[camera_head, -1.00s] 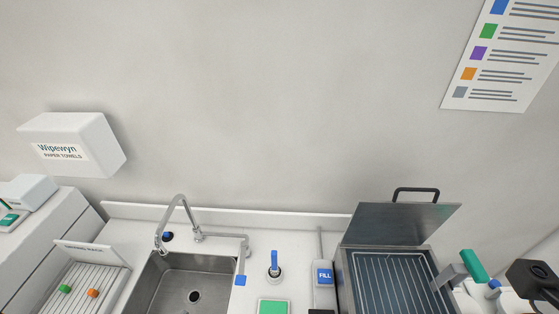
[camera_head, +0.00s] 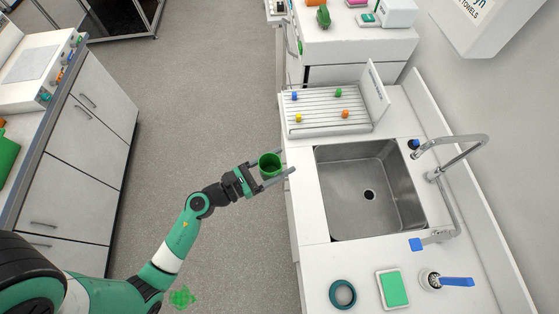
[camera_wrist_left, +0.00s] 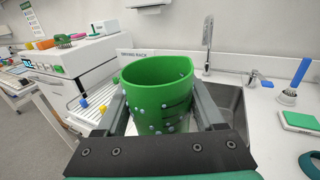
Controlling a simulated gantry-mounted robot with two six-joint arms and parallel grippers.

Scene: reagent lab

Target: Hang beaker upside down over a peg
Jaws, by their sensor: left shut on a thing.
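My left gripper (camera_head: 286,162) is shut on a green beaker (camera_head: 269,165), its fingers on either side of it, in front of the sink's left edge. The beaker is roughly upright with its open rim up. In the left wrist view the beaker (camera_wrist_left: 158,100) has pale droplets on its wall. The drying rack (camera_head: 325,124) stands beyond the sink, apart from the beaker. Its ribbed tray has pegs with coloured tips: blue (camera_head: 294,96), green (camera_head: 338,93), yellow (camera_head: 298,118) and orange (camera_head: 346,114). My right gripper is not in view.
The steel sink (camera_head: 345,213) and its faucet (camera_head: 470,140) are right of the gripper. A teal ring (camera_head: 343,294), a green pad (camera_head: 394,289) and a blue-handled brush (camera_head: 455,282) are on the near counter. Open floor (camera_head: 200,100) lies to the left.

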